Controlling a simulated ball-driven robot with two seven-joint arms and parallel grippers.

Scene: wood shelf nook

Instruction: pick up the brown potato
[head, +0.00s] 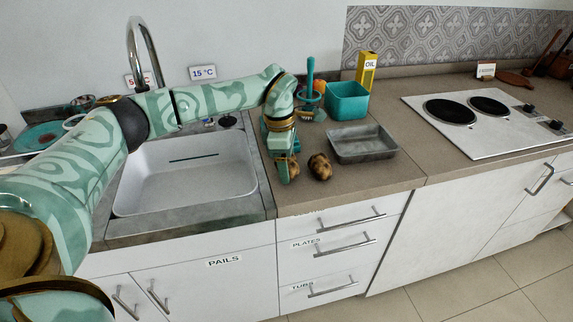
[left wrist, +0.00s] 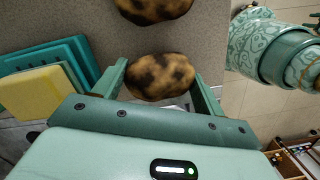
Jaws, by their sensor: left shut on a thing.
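Two brown potatoes with dark patches are at the counter, left of the grey metal tray (head: 362,143). My left gripper (head: 288,168) reaches down over the counter beside the sink and is shut on one brown potato (head: 295,168), partly hidden by the fingers. In the left wrist view this held potato (left wrist: 160,76) sits between the two fingertips (left wrist: 160,80). The other brown potato (head: 320,167) lies free just to the right, and it shows at the top of the left wrist view (left wrist: 153,9). I cannot tell whether the held potato touches the counter. My right gripper is not in view.
The sink (head: 185,175) lies left of the gripper. A teal bin (head: 347,100), a yellow oil box (head: 366,72) and a teal utensil (head: 310,75) stand behind. The hob (head: 480,120) is far right. Counter in front of the tray (head: 375,178) is clear.

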